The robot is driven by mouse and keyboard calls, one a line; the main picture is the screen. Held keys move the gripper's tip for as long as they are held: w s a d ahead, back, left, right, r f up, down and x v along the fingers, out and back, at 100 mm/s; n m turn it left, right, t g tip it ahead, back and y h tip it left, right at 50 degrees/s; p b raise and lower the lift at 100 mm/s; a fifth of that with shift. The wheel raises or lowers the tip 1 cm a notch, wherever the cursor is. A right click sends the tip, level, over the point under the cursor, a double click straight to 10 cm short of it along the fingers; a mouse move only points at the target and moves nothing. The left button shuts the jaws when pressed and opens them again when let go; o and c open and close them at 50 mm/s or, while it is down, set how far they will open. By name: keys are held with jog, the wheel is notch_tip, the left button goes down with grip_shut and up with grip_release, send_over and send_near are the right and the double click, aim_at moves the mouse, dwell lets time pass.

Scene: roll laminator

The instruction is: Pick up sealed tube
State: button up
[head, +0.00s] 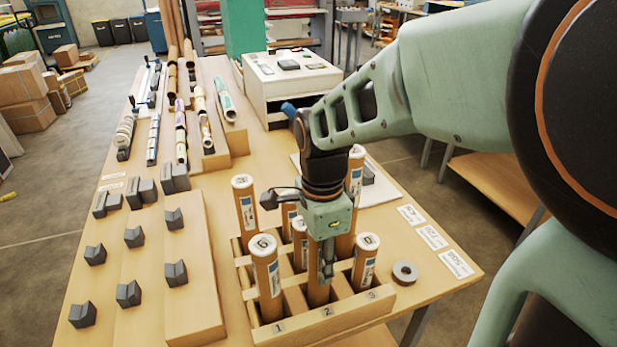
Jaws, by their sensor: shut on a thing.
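Several brown cardboard tubes with white numbered caps stand upright in a wooden rack (335,326) with numbered slots at the table's near end. My gripper (327,265) points down into the rack. It is shut on the front middle tube (315,292), in the slot marked 2; my gripper hides its cap and part of its body. A front left tube (266,278) stands to its left and a front right tube (363,263) to its right. A back left tube (244,207) shows clear, while other back tubes are partly hidden behind my gripper.
Grey V-shaped blocks (128,293) stand on boards at left. A white box machine (290,84) and rows of rolls (181,135) sit farther back.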

jog(key=shift+r, duration=0.15)
notch_tip(320, 180, up, 10)
jog(key=p, duration=0.8)
jog(key=shift+r, duration=0.25)
jog(key=shift+f, duration=0.1)
jog(key=shift+w, duration=0.1)
